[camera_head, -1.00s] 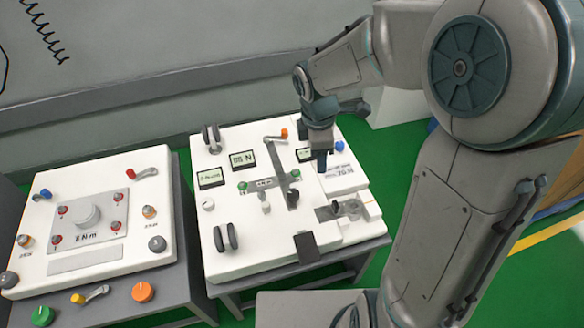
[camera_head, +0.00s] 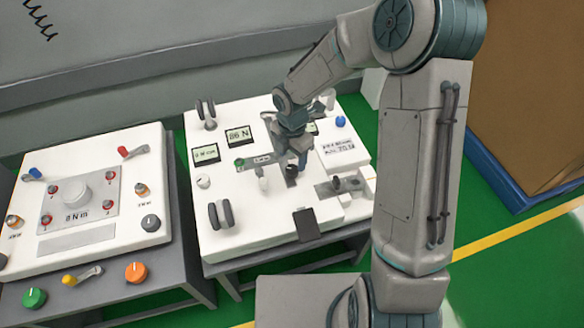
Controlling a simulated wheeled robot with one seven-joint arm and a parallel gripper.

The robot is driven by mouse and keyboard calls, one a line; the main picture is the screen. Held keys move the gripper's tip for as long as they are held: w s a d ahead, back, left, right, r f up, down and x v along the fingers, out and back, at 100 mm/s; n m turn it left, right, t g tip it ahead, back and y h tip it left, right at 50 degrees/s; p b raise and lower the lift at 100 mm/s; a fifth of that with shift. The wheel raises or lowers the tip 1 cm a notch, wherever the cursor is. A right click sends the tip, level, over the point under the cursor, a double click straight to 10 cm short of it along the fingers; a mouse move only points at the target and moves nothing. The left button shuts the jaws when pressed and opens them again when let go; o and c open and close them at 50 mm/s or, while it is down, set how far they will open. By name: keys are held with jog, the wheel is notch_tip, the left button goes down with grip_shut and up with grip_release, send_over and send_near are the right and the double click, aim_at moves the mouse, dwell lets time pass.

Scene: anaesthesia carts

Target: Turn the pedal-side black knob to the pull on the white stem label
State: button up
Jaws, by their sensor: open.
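The white-topped cart panel (camera_head: 250,240) stands in the middle of the head view. A black pedal-like plate (camera_head: 308,225) is at its front edge. A small dark knob (camera_head: 291,171) shows on the panel just below my gripper (camera_head: 290,161), which points down over the middle of the panel and is open. I cannot tell if the fingers touch this knob. Another dark knob (camera_head: 336,184) sits on a grey plate to the right, behind the pedal. A white stem (camera_head: 263,182) stands left of my gripper. The label text is too small to read, and my arm hides part of the panel.
Black paired rollers (camera_head: 221,215) and small displays (camera_head: 238,136) are on the panel's left. A blue knob (camera_head: 340,122) is at the back right. A second cart (camera_head: 85,245) with a dial and coloured knobs stands at left. A brown box (camera_head: 530,90) is at right.

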aim_at(292, 169)
jog(key=shift+f+b, duration=0.4)
jog(key=shift+f, duration=2)
jog(key=c, duration=1)
jog(key=shift+m, duration=0.3)
